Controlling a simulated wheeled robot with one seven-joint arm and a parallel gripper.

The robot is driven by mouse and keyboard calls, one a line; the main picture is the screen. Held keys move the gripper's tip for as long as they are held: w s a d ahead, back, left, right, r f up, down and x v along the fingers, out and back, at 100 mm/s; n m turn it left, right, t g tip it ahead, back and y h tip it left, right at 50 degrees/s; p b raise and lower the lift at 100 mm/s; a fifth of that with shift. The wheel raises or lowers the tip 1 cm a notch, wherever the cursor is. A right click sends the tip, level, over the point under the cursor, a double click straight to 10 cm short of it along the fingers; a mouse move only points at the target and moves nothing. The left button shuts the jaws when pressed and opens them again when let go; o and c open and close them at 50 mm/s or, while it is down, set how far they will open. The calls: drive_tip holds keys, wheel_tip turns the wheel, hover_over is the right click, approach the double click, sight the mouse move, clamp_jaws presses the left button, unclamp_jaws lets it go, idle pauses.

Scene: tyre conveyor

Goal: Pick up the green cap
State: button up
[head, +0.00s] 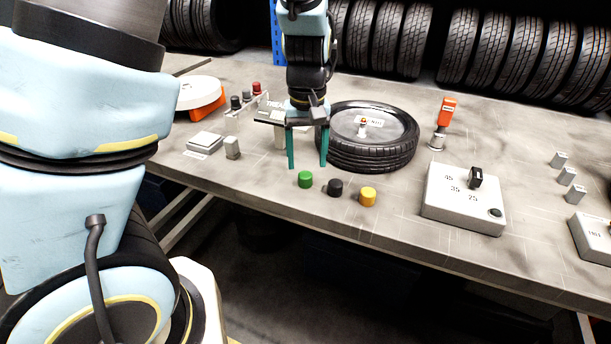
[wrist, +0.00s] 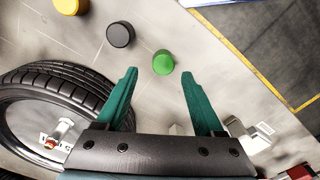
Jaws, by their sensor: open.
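The green cap (head: 305,179) stands on the grey table near its front edge, at the left end of a short row of caps. My gripper (head: 307,166) is open and empty, pointing down behind the green cap, with its teal fingers apart. In the wrist view the green cap (wrist: 163,62) lies beyond the tips of my gripper (wrist: 158,72), roughly midway between them. Nothing visible touches the cap.
A black cap (head: 335,188) and a yellow cap (head: 367,197) stand to the right of the green one. A tyre (head: 372,158) lies flat just right of my gripper. A grey box with a dial (head: 462,205) is farther right.

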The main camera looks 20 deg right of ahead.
sight(305, 174)
drive_tip(key=f, duration=0.4)
drive_tip(key=shift+s+a, duration=0.15)
drive_tip(key=shift+a, duration=0.1)
drive_tip(key=shift+c, duration=0.4)
clamp_jaws()
